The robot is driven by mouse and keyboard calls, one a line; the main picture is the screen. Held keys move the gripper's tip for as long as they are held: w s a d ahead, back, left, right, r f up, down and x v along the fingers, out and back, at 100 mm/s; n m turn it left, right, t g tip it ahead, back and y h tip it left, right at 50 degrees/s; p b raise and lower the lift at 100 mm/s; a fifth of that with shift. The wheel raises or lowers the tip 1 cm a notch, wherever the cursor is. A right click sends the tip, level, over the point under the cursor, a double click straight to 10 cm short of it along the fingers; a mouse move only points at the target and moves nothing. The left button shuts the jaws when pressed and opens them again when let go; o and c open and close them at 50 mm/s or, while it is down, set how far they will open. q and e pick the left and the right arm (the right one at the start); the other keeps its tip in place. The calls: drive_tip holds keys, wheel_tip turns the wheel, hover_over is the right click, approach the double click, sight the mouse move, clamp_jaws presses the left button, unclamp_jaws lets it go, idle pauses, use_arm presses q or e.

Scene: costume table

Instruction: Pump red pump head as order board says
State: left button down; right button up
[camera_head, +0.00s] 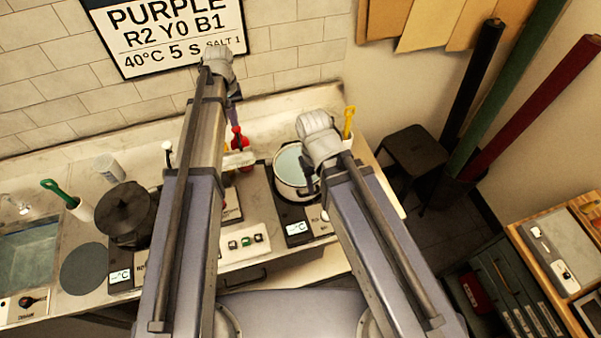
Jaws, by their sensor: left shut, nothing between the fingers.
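The order board (175,30) on the wall reads PURPLE, R2 Y0 B1, 40°C, 5 s, SALT 1. The red pump head (238,139) stands at the back of the counter, right of my left arm. My left gripper (235,118) points down just above it, shut with nothing between the fingers. I cannot tell whether the fingertips touch the pump head. A bit of yellow (226,150) shows beside it, mostly hidden by my left arm.
An open pot (283,181) with pale liquid is beside my right arm, near a yellow handle (349,118). A dark lidded pot (125,208), a white cup (108,167), a green-handled tool (57,190) and a sink (28,262) are on the left. Small buttons (246,241) are at the front.

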use_arm(q)
drive_tip(key=shift+f+b, duration=1.25)
drive_tip(key=shift+f, duration=0.1)
drive_tip(key=shift+r, duration=0.1)
drive_tip(key=shift+r+p, duration=1.45)
drive_tip(key=shift+p, duration=0.1)
drive_tip(key=shift+f, duration=0.2)
